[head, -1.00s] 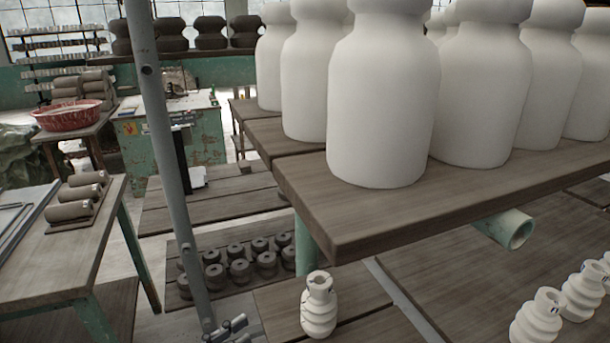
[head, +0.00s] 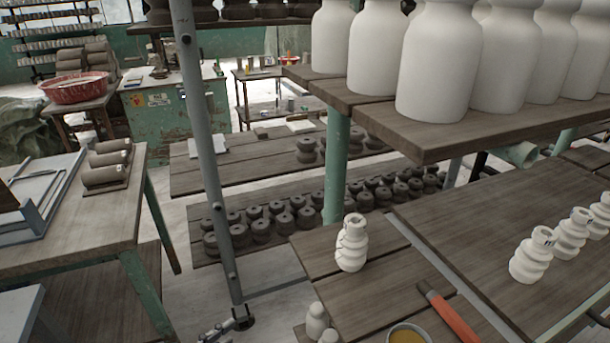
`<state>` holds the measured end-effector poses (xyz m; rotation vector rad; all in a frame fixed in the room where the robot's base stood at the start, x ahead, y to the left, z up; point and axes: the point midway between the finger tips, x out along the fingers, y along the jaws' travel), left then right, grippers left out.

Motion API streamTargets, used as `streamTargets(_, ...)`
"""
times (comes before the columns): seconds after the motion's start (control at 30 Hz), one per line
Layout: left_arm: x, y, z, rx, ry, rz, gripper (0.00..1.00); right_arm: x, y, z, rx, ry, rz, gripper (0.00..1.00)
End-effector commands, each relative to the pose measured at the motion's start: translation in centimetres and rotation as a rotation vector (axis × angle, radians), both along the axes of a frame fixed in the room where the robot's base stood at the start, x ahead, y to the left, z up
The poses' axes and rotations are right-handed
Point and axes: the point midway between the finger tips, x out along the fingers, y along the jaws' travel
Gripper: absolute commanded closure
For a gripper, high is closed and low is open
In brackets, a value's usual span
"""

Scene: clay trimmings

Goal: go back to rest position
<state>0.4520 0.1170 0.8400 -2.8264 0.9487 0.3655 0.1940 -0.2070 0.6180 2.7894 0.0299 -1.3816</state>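Neither of my grippers shows in the head view, so I cannot tell whether they are open or shut. A white ribbed clay piece (head: 352,243) stands upright on the lower wooden bench (head: 385,268). Several similar white ribbed pieces (head: 532,255) stand in a row on the bench at the right. A tool with an orange handle (head: 448,312) lies at the front, next to a round container (head: 408,335) with yellowish contents, cut off by the lower edge.
Large white vessels (head: 438,75) stand on a raised wooden shelf (head: 470,135). A grey metal post (head: 203,160) rises at centre left. A table (head: 80,213) with clay cylinders (head: 107,163) stands at the left. Dark clay rings (head: 285,225) fill a low rack. A red basin (head: 77,88) is further back.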

Motion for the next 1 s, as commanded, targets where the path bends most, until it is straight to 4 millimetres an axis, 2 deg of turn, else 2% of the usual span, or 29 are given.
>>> streamTargets(0.03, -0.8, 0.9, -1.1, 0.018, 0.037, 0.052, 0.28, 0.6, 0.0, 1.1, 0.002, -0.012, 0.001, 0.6)
streamTargets(0.17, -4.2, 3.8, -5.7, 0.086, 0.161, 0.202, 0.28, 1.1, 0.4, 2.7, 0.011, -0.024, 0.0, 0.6)
streamTargets(0.27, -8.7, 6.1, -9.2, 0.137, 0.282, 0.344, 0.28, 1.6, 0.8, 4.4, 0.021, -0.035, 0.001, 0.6)
streamTargets(0.3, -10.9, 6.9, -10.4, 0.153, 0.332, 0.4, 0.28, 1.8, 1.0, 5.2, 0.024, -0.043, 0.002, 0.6)
streamTargets(0.4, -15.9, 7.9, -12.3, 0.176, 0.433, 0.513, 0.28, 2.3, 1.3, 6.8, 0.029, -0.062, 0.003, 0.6)
streamTargets(0.53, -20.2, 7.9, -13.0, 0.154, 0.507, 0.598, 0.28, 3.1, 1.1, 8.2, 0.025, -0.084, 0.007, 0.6)
streamTargets(0.57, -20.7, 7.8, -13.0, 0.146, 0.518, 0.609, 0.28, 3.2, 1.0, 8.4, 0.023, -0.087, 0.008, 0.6)
streamTargets(1.0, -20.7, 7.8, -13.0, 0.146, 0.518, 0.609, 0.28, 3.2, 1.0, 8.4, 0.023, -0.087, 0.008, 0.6)
